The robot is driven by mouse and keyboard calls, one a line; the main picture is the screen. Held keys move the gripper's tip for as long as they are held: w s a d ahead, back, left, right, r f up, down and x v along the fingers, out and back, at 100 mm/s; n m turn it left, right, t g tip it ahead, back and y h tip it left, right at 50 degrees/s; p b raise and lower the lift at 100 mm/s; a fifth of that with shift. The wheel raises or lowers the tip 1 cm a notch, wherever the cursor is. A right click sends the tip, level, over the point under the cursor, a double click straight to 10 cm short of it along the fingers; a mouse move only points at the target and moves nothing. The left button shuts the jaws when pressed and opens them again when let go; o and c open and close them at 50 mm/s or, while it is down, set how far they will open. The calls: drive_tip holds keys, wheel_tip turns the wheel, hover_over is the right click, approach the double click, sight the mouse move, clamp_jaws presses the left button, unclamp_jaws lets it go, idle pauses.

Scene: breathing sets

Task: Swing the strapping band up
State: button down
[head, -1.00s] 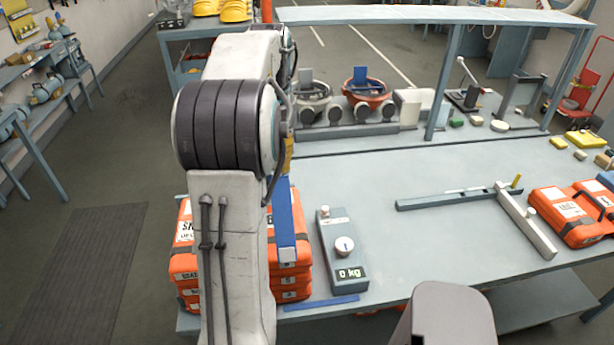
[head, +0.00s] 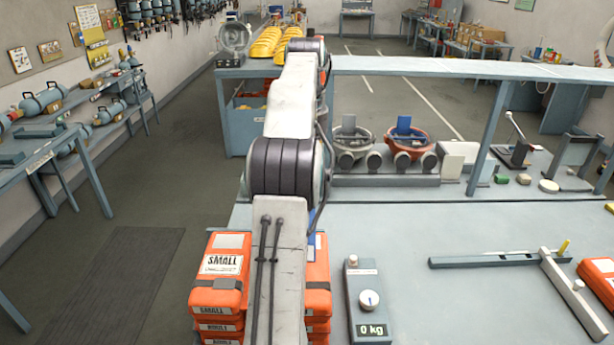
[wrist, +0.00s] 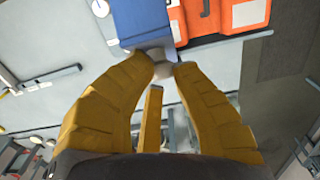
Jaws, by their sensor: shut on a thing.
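The blue strapping band (wrist: 143,22) shows broad and flat at the top of the wrist view. My gripper (wrist: 168,66), with yellow fingers, is shut on a small grey piece at the band's near end. In the head view only a sliver of the blue band (head: 312,246) shows beside my arm, above the orange cases. The gripper itself is hidden behind my arm there. The orange cases (head: 222,268) are stacked at the table's near left corner, with a dark strap across the top one. They also show at the top right of the wrist view (wrist: 240,14).
A scale (head: 367,295) reading 0 kg stands right of the stack. A grey bar fixture (head: 485,261) lies further right. Two round bowl-like units (head: 408,140) stand at the back under a raised shelf. The table's middle is clear.

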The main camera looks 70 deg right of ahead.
drive_tip(key=shift+w+d+f, duration=0.1)
drive_tip(key=shift+w+d, duration=0.1)
drive_tip(key=shift+d, duration=0.25)
drive_tip(key=shift+w+d+f, duration=0.1)
drive_tip(key=shift+w+d, duration=0.05)
drive_tip(key=shift+d, duration=0.25)
drive_tip(key=c, duration=1.5)
unclamp_jaws()
drive_tip(key=shift+o, duration=1.4)
drive_tip(key=shift+w+d, duration=0.15)
drive_tip(key=shift+w, duration=0.1)
drive_tip(key=shift+s+d, duration=0.2)
drive_tip(key=shift+d, duration=0.1)
drive_tip(key=shift+a, duration=0.2)
